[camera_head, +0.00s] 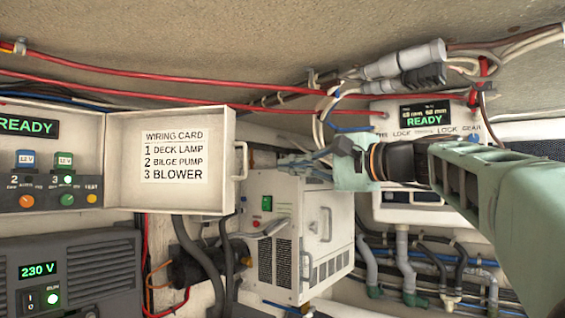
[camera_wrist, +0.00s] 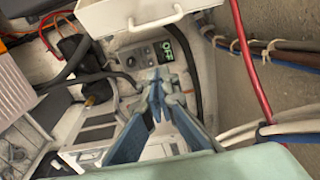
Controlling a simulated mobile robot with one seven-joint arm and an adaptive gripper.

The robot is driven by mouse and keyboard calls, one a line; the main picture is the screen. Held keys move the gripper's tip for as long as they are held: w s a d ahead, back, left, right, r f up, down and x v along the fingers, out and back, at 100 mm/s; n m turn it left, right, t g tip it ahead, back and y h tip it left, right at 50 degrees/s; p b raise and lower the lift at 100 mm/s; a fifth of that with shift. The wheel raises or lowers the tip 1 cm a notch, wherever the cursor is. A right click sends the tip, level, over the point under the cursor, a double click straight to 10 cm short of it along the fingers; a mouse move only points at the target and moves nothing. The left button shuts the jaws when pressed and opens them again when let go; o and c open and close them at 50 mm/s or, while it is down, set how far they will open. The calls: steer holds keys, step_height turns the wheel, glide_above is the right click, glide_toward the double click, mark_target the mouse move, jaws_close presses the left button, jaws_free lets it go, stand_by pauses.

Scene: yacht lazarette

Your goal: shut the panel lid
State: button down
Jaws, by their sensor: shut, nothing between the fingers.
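The panel lid (camera_head: 128,190) stands open, swung out to the right of the switch panel (camera_head: 45,168). Its face toward the camera bears a wiring card listing deck lamp, bilge pump and blower. A light handle (camera_head: 241,160) is on its right edge. In the wrist view the lid (camera_wrist: 113,14) and its handle (camera_wrist: 158,21) are at the top. My gripper (camera_head: 284,163) is shut and empty, just right of the handle and apart from it in the head view. In the wrist view the gripper (camera_wrist: 157,84) points below the handle.
A white cabinet unit (camera_head: 273,260) stands below my gripper. A grey 230 V unit (camera_head: 75,262) sits under the panel. Red cables (camera_head: 170,76) run above the lid, and a white READY box (camera_head: 425,130) is at the right behind my arm.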

steer(key=a+p, duration=0.2)
steer(key=a, duration=0.4)
steer(key=shift+w+a, duration=0.3)
steer(key=shift+w, duration=0.1)
steer(key=shift+s, duration=0.1)
stand_by(0.3)
